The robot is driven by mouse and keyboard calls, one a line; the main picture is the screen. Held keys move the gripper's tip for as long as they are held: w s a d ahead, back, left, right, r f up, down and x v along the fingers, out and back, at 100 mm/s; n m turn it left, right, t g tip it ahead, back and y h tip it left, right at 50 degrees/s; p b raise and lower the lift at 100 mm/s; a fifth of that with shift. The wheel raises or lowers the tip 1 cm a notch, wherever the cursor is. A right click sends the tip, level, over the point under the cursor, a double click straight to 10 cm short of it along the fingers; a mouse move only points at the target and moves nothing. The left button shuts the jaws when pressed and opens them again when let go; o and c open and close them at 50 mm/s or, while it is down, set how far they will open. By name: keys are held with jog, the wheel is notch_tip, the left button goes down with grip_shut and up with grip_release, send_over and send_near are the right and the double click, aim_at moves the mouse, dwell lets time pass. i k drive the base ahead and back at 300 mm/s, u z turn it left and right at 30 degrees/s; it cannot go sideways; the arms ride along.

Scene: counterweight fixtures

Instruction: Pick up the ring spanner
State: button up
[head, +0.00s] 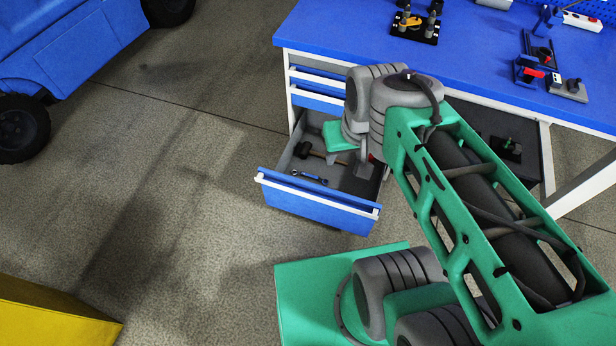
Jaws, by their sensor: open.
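The ring spanner (309,177) is a small blue and metallic tool. It lies on the floor of the pulled-out blue drawer (318,204), close to the drawer's front wall. My gripper (363,167) hangs down over the right side of this drawer, to the right of the spanner and apart from it. It is open, and I see nothing held in it. My arm's wrist hides part of the gripper and the rear right of the drawer.
A hammer (304,149) lies behind the spanner, its handle reaching toward my gripper. The blue workbench (465,62) carries several fixtures, including a black plate with posts (414,28). A blue vehicle (70,45) stands at upper left, a yellow block (50,318) at lower left. Floor between is clear.

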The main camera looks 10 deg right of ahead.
aim_at(303, 175)
jog(key=u, duration=2.35)
jog(key=k, duration=1.7)
jog(key=z, duration=2.35)
jog(key=i, duration=1)
